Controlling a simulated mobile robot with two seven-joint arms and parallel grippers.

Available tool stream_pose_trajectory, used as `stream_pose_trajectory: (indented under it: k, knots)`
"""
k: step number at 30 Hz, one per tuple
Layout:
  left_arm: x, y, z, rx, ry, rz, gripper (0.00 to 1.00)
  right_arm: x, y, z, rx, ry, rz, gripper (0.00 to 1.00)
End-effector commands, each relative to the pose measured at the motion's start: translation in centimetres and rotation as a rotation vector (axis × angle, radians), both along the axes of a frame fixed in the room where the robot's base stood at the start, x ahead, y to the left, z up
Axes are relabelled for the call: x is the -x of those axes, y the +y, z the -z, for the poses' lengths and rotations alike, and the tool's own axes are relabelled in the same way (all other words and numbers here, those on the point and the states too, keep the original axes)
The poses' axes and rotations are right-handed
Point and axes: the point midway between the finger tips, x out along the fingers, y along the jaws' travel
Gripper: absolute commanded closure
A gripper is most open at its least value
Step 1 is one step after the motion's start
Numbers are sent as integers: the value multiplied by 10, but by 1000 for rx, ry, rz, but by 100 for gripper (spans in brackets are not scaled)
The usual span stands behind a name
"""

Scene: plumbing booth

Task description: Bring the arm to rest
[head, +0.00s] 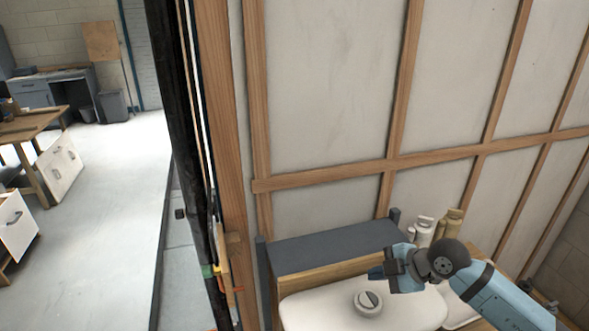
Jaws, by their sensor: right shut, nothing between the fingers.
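My right arm comes in from the lower right in the head view, light blue with a dark joint. Its right gripper (376,272) points left, above the white surface (315,310) at the bottom of the view. The gripper is shut and holds nothing. A round grey-white piece with a dark slot (368,301) sits on the white surface, below and apart from the gripper. My left gripper is not in view.
A dark grey shelf (330,246) stands behind the white surface against the wood-framed wall (330,80). A white bottle (423,229) and a tan bottle (448,222) stand right of it. Open floor (110,200) lies at left, with a wooden table (30,125) and a grey bin (113,105).

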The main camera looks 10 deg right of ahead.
Motion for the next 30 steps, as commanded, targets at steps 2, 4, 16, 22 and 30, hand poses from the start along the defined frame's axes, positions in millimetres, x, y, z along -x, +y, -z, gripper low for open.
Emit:
stream_pose_trajectory:
  k: [2,4,16,22,30]
  knots:
    - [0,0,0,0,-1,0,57,7,20,-6,-90,-48,-37,100]
    - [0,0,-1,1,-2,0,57,16,44,-21,-228,-132,-73,100]
    - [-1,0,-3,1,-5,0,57,53,25,-116,-940,-645,596,100]
    - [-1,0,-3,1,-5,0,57,91,-34,-52,-794,-435,1208,100]
    - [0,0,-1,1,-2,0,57,173,-39,31,-443,66,1488,100]
